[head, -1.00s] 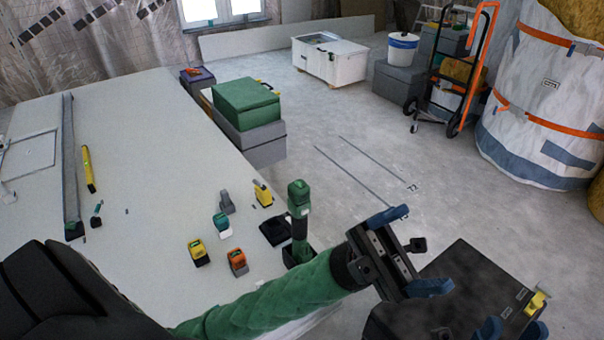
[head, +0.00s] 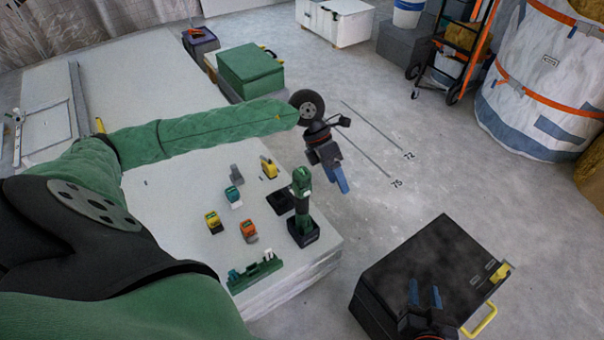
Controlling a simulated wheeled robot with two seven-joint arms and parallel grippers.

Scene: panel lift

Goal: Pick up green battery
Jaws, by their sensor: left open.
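The green battery (head: 233,195), a small teal-green block with a pale lower part, stands on the white panel table among several similar blocks. My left gripper (head: 340,180) hangs beyond the table's right edge, up and right of the battery. It is open, seen nearly edge-on, with its blue fingers pointing down and nothing between them. My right gripper (head: 424,295) is at the bottom, in front of the black case. Its two blue fingers stand apart and empty.
Near the battery are a grey block (head: 237,175), yellow blocks (head: 269,168) (head: 213,222), an orange block (head: 248,231) and a green drill (head: 302,207). A green rack (head: 255,271) lies at the table's front edge. A black case (head: 430,265) stands at right. The floor between is clear.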

